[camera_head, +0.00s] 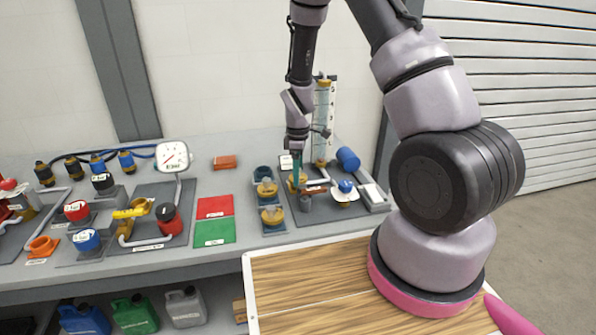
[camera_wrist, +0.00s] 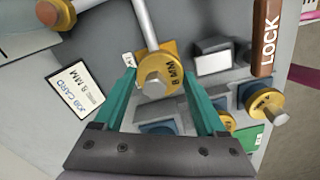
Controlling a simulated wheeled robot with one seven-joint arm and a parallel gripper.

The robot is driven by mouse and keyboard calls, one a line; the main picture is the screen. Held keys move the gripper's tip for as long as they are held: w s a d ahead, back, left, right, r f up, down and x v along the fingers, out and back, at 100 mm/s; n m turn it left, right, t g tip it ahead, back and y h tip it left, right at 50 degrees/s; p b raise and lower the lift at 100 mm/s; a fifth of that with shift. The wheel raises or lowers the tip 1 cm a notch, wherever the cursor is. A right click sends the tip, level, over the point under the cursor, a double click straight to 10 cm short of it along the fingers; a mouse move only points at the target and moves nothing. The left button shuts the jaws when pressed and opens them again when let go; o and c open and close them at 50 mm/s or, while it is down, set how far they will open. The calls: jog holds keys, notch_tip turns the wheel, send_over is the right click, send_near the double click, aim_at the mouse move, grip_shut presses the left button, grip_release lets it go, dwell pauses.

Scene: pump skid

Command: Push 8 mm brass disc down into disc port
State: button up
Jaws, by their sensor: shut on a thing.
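The 8 mm brass disc (camera_wrist: 160,74), marked "8 MM", sits between the green fingertips of my gripper (camera_wrist: 161,77) in the wrist view. My gripper is shut on it. In the head view my gripper (camera_head: 297,170) points down over the pump skid, its fingertips low among the pipework. The disc port is hidden behind the disc and fingers, so I cannot tell how deep the disc sits. A grey pipe (camera_wrist: 145,22) runs up to the disc, and part of a yellow-orange piece (camera_wrist: 170,48) shows behind it.
Two other brass discs (camera_head: 267,188) (camera_head: 272,215) stand on blue holders left of my gripper. A brown LOCK handle (camera_wrist: 266,38) and a job card reading 8 MM (camera_wrist: 75,90) lie nearby. A clear scaled tube (camera_head: 324,120) rises close behind; a blue cylinder (camera_head: 348,159) is to the right.

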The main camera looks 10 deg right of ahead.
jog(key=shift+f, duration=0.15)
jog(key=o, duration=1.5)
